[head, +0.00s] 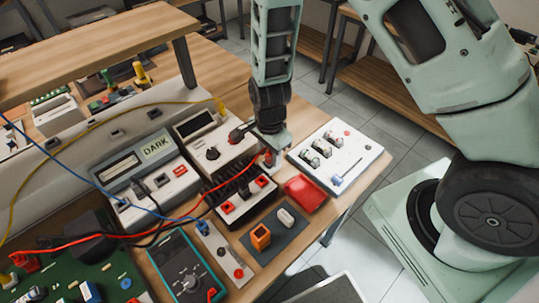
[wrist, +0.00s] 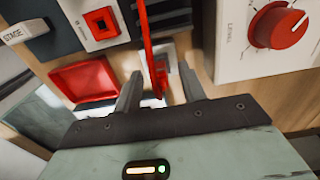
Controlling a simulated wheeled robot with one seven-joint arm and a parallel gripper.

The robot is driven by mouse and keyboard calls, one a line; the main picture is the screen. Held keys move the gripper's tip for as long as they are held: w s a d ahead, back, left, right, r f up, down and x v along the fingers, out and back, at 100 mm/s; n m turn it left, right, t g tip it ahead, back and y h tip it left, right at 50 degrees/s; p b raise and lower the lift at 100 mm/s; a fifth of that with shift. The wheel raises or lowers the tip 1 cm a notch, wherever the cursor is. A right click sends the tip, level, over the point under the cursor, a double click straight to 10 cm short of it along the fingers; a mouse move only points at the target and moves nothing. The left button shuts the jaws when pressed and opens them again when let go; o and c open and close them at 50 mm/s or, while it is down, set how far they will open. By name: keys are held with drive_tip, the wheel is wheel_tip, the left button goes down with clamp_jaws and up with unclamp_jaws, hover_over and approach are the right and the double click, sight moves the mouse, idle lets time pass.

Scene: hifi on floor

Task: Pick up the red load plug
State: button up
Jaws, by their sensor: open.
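A red plug (head: 268,158) shows at the tip of my gripper (head: 273,148) in the head view, partly hidden by the fingers. In the wrist view a thin red piece, which looks like the plug or its lead (wrist: 148,45), runs up from between the two open fingers of my gripper (wrist: 160,82). The fingers stand on either side of it, with a gap visible at the right finger. The lower end of the red piece is hard to make out.
A red dish (head: 305,194) lies just right of the black finned load box (head: 240,203). A white panel with switches (head: 336,155) stands at the table's right edge. A meter with a red knob (wrist: 280,25) is close on the right in the wrist view. Red and blue leads cross the left side.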

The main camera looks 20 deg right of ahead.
drive_tip(key=shift+f, duration=0.2)
clamp_jaws()
drive_tip(key=shift+r, duration=0.2)
